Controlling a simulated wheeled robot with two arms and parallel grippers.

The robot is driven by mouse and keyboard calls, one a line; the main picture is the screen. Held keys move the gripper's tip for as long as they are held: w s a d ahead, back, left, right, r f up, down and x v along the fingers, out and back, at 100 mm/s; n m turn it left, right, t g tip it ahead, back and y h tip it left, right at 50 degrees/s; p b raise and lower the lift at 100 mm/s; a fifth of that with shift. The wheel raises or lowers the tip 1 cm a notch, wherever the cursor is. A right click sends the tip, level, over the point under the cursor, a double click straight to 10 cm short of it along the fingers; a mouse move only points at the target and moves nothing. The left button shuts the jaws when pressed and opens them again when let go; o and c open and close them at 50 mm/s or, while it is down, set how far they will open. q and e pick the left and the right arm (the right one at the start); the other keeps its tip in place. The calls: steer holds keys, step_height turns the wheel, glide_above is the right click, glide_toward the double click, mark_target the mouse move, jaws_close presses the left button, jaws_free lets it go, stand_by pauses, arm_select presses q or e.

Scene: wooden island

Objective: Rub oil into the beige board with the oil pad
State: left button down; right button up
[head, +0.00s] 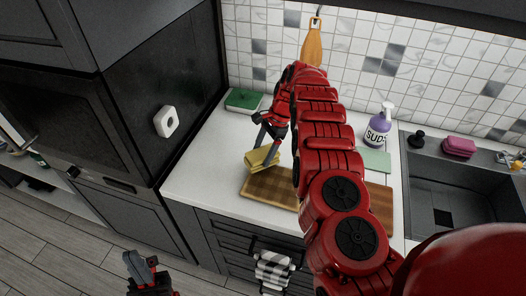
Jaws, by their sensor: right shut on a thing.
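My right gripper (265,146) is shut on a yellow pad (261,161), which I take to be the oil pad. The pad is at the board's far left part. I cannot tell whether it touches the board or is just above it. My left gripper (148,268) is low at the left, over the floor and away from the counter; its opening is unclear.
A green block (243,99) lies at the back left of the counter. A purple soap bottle (378,128) and a pale green flat piece (376,160) are right of my arm. The dark sink (455,190) is further right, with a pink sponge (459,146) behind. A checkered towel (273,269) hangs in front.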

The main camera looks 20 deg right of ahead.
steer(key=shift+f, duration=0.3)
steer(key=shift+f+b, duration=0.75)
steer(key=shift+f, duration=0.05)
steer(key=shift+r, duration=0.1)
steer(key=shift+s+d+p, duration=0.1)
steer(key=shift+d+p, duration=0.05)
steer(key=shift+p, duration=0.2)
steer(key=shift+d, duration=0.1)
steer(key=shift+s+d, duration=0.1)
steer(key=shift+s+d+p, duration=0.3)
steer(key=shift+s+p, duration=0.05)
steer(key=shift+p, duration=0.15)
steer(key=shift+s+d, duration=0.15)
steer(key=shift+d, duration=0.1)
